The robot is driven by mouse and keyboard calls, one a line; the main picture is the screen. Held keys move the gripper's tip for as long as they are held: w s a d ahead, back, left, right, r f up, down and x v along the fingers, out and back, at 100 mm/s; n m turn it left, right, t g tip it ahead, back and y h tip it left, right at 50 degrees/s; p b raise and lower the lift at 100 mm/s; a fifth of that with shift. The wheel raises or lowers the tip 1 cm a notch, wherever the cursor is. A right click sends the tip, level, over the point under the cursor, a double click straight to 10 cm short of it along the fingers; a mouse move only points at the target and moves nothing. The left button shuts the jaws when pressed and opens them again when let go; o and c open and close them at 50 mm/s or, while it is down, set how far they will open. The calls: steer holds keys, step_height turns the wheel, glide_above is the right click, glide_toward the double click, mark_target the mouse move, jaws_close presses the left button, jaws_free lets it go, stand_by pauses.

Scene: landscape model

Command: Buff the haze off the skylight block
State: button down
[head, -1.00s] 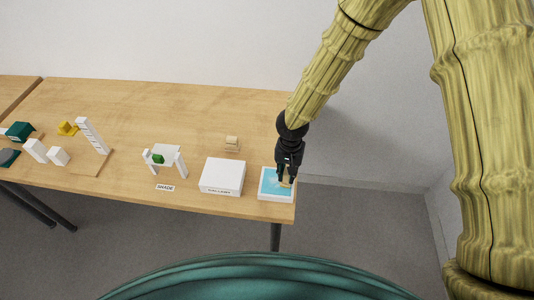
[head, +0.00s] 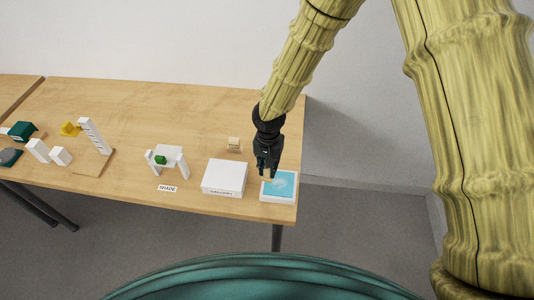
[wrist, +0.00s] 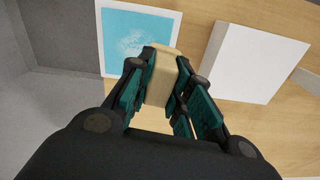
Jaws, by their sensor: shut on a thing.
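The skylight block (head: 279,186) is a white block with a blue top at the right front corner of the table. A pale, whitish hazy patch lies on the middle of the blue, clearest in the wrist view (wrist: 128,42). My gripper (head: 266,174) is shut on a tan block (wrist: 162,75). It holds the tan block by the left edge of the skylight block in the head view. In the wrist view the tan block overlaps the edge of the blue top. I cannot tell whether they touch.
A white box (head: 224,178) with a small label stands just left of the skylight block. A small beige block (head: 234,144) sits behind it. A white stand with a green piece (head: 160,160) and a "SHADE" label (head: 167,189) are farther left. The table's right edge is close.

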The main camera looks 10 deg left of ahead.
step_height(320, 180, up, 2)
steer(key=shift+s+d+p, duration=0.1)
steer(key=shift+s+p, duration=0.05)
steer(key=shift+p, duration=0.35)
step_height(320, 180, up, 2)
steer(key=shift+r+p, duration=0.1)
steer(key=shift+p, duration=0.6)
steer(key=shift+r+p, duration=0.45)
steer(key=shift+r, duration=0.35)
steer(key=shift+f, duration=0.1)
